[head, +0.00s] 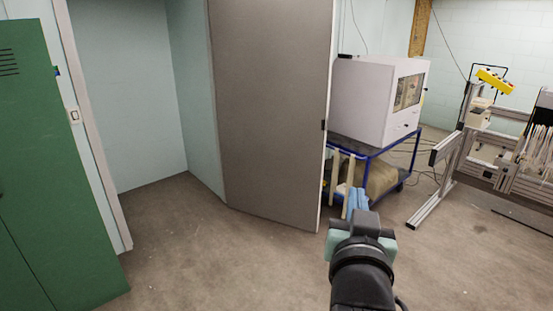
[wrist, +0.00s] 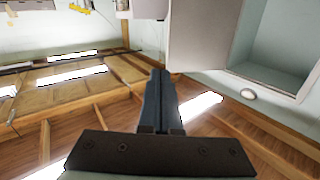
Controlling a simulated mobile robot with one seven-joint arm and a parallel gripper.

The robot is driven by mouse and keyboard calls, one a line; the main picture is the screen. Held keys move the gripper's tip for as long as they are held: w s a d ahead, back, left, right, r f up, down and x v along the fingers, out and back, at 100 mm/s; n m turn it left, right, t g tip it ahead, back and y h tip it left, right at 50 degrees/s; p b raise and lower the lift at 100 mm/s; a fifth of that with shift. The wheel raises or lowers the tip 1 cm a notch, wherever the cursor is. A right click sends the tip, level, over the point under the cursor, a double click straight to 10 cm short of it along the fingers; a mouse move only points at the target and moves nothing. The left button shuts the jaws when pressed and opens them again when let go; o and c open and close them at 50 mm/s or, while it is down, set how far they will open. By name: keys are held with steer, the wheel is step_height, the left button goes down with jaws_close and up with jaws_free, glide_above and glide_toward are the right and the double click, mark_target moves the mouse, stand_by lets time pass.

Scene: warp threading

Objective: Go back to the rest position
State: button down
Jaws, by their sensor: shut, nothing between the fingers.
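My gripper (head: 355,198) is at the lower right of the head view, at the end of my dark arm, above the brown floor. Its bluish fingers stand up in front of the cart. In the wrist view my gripper (wrist: 160,74) has its two dark fingers together, with nothing visible between them. The wrist view looks up at a wooden ceiling (wrist: 75,95) with bright lights. No object is held.
A grey door (head: 270,110) stands open in the middle. A green locker (head: 50,160) is at the left. A blue cart (head: 375,148) bears a white boxy machine (head: 365,100). A metal frame (head: 450,165) stands at the right. Floor (head: 220,260) at the front is clear.

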steer(key=s+a+r+n+t+y, duration=0.1)
steer(key=s+a+r+t, duration=0.2)
steer(key=r, duration=0.5)
steer(key=s+a+r+n+t+y+b, duration=0.1)
steer(key=s+a+r+t, duration=0.2)
steer(key=s+a+r, duration=0.2)
steer(key=s+a+r+n+t+y+b, duration=0.1)
steer(key=s+a+r+t, duration=0.3)
steer(key=s+r, duration=0.4)
step_height(320, 180, up, 4)
steer(key=shift+s+a+r+y, duration=0.25)
steer(key=shift+a+y, duration=0.2)
steer(key=shift+y, duration=0.05)
steer(key=shift+d, duration=0.1)
